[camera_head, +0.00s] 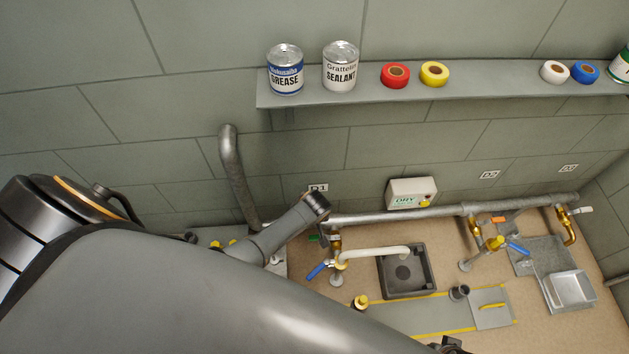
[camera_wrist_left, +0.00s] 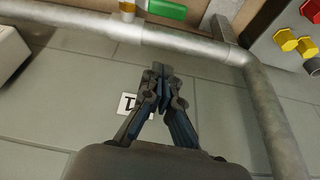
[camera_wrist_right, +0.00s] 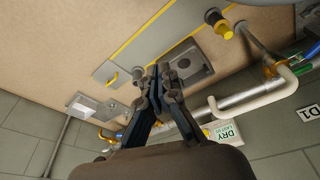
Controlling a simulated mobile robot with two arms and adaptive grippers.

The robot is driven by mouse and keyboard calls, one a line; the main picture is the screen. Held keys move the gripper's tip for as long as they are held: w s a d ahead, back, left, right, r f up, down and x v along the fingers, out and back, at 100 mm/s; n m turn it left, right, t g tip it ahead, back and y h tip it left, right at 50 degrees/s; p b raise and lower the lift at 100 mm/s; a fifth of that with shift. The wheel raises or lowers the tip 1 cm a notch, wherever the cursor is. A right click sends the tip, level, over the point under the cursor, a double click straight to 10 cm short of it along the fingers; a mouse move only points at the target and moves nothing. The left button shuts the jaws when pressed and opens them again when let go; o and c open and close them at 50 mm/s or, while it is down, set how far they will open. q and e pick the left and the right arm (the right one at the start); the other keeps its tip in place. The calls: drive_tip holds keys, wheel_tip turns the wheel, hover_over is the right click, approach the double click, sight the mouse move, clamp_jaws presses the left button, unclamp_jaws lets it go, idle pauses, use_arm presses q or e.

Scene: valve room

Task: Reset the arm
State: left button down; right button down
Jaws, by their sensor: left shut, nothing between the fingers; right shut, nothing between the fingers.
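My left gripper (camera_wrist_left: 160,75) shows in the left wrist view with its fingertips together and nothing between them. It is in front of the grey block wall, close to a metal pipe. My right gripper (camera_wrist_right: 160,72) shows in the right wrist view, also shut and empty, seen against the dark square drain basin (camera_wrist_right: 192,66). In the head view a large grey arm link of mine crosses the lower left. Another arm segment of mine (camera_head: 285,232) reaches up and right towards the wall pipe. The fingers of both grippers cannot be made out in the head view.
A grey shelf (camera_head: 450,90) holds a grease can (camera_head: 285,70), a sealant can (camera_head: 340,66) and several tape rolls. Below run a metal wall pipe (camera_head: 400,215), brass valves with blue handles and a white box marked DRY (camera_head: 411,192). A metal tray (camera_head: 572,288) lies at right.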

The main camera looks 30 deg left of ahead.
use_arm(q)
drive_tip(key=shift+s+r, duration=0.1)
drive_tip(key=shift+r, duration=0.25)
use_arm(e)
drive_tip(key=shift+s+f, duration=0.25)
drive_tip(key=shift+f, duration=0.45)
